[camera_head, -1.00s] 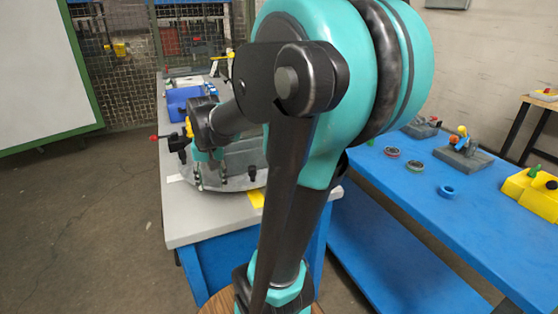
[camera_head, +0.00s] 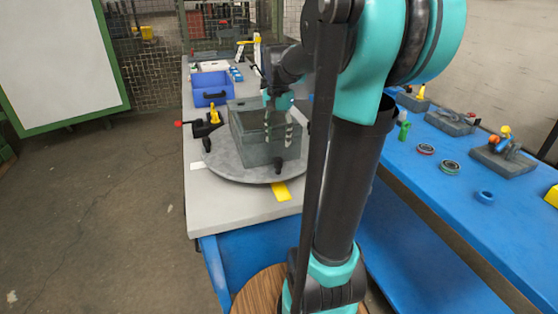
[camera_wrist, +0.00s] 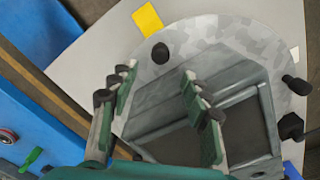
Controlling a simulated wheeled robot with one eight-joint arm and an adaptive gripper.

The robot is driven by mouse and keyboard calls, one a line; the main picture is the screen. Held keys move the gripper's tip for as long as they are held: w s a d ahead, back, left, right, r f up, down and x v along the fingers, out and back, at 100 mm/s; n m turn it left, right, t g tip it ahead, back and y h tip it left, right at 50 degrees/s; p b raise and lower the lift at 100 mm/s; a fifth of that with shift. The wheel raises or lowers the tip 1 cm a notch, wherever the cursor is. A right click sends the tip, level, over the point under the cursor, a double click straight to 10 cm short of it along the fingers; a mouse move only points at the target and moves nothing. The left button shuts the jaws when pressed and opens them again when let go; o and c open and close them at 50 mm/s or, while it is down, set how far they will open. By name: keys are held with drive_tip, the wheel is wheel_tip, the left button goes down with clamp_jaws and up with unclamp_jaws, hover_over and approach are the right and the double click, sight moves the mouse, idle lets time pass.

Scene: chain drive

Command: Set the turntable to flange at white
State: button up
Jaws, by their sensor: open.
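The turntable (camera_head: 222,165) is a round grey disc on the near part of the grey bench; it also shows in the wrist view (camera_wrist: 205,30). A grey box-like housing (camera_head: 250,155) stands on it, and its open top shows in the wrist view (camera_wrist: 245,120). A white mark (camera_head: 198,165) lies at the disc's left edge and a yellow mark (camera_head: 282,191) at its front. Black stubs (camera_wrist: 160,53) stand near the disc's rim. My gripper (camera_head: 279,128) is open above the housing, its fingers (camera_wrist: 160,92) apart. I cannot tell which side is the flange.
A black clamp with a red knob and yellow part (camera_head: 206,123) is beside the disc on the left. A blue bin (camera_head: 211,90) stands behind. A blue table (camera_head: 440,170) with rings and small fixtures is at right. Floor at left is clear.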

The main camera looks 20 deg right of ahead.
sight(278, 158)
wheel_tip(278, 158, down, 9)
drive_tip(key=shift+f, duration=0.2)
drive_tip(key=shift+c, duration=0.6)
clamp_jaws()
